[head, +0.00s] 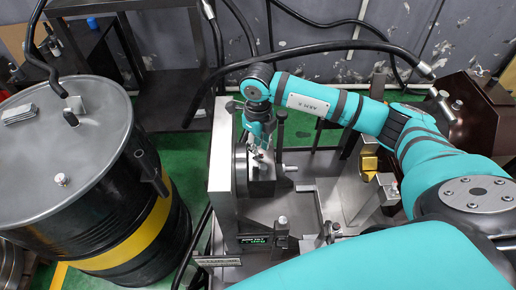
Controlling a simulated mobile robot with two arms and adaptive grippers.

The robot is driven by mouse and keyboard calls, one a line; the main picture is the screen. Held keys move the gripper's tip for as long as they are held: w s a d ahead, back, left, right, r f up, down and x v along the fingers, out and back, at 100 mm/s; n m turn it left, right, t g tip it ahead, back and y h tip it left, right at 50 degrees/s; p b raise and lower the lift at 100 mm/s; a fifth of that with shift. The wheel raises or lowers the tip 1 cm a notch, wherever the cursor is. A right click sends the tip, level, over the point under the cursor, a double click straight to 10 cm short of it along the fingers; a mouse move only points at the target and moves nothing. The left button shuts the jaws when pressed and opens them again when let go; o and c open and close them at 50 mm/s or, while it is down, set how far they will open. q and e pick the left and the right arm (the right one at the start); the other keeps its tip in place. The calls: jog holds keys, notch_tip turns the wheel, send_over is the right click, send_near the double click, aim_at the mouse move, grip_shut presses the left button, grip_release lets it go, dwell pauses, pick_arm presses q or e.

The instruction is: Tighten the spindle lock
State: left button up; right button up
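The metal fixture (222,160) stands in the middle of the head view, with an upright grey plate and a dark round part (241,168) on its right face. A dark block (262,181) with small bright metal pieces sits beside that round part; I cannot tell for certain which piece is the spindle lock. My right gripper (259,150) points down over this block, at or very close to the small pieces. Its fingers are too small and overlapped to tell whether they are open or shut, or touching anything. My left gripper is not in view.
A black drum (100,254) with a yellow band and grey lid stands at left. Black hoses (330,45) arch behind the fixture. A clamp with a yellow-gold block (369,160) stands right of my gripper. A small display (253,240) is at the fixture's front. Green floor shows between.

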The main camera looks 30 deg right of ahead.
notch_tip(320, 180, up, 9)
dwell(0.3)
dwell(0.5)
